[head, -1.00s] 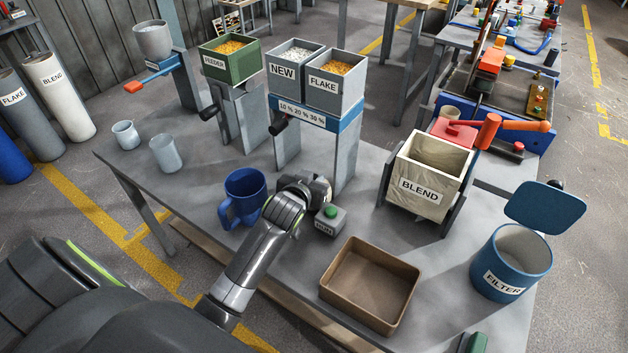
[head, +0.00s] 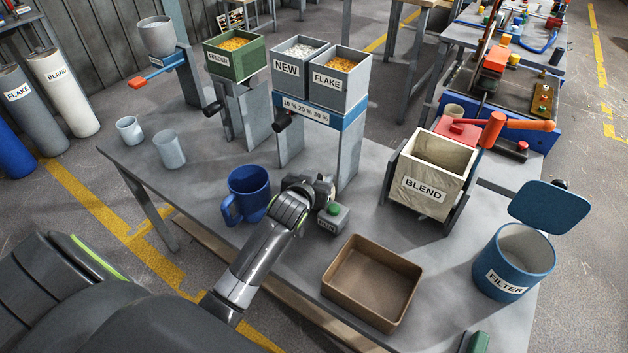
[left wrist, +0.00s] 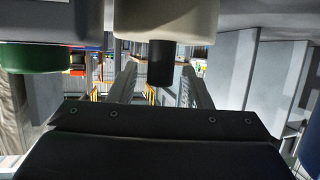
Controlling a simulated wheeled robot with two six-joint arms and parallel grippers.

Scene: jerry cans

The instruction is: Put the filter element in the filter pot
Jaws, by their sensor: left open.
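The filter pot (head: 513,262) is blue, labelled FILTER, at the right of the table in the head view. Its blue lid (head: 549,206) stands open and its inside looks empty. My left gripper (head: 316,190) is low over the middle of the table, beside the green-button box. In the left wrist view its open fingers (left wrist: 158,78) are either side of a black stub (left wrist: 160,62) on a cream rounded body (left wrist: 165,20). This may be the filter element; I cannot tell whether the fingers touch it. My arm mostly hides it in the head view. My right gripper is out of view.
The green-button box (head: 333,217) is just right of my left gripper, and a blue jug (head: 248,192) is left. An empty brown tray (head: 372,284) lies in front. The BLEND bin (head: 430,180) stands between gripper and filter pot. Hopper stands (head: 320,112) rise behind.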

